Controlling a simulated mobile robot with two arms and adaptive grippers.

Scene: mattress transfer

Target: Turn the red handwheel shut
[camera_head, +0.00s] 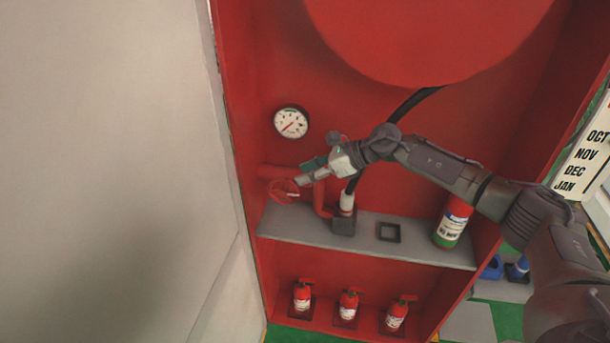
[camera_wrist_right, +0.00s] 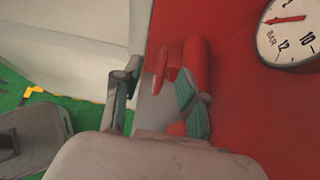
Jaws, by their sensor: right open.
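The red handwheel (camera_head: 283,191) is at the left end of a red pipe (camera_head: 325,195) inside the red cabinet. My right gripper (camera_head: 306,172) is open just beside the wheel, reaching in from the right. In the right wrist view the wheel (camera_wrist_right: 161,66) shows nearly edge-on, ahead of and between the two open fingers (camera_wrist_right: 160,98). I cannot tell whether a finger touches it. My left gripper is not in view.
A pressure gauge (camera_head: 291,122) is on the back wall above the wheel. A black hose runs up from a fitting (camera_head: 346,201) on the grey shelf (camera_head: 310,229). One extinguisher (camera_head: 453,220) stands on the shelf, with smaller ones (camera_head: 348,304) below. The cabinet's left wall (camera_head: 237,130) is close to the wheel.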

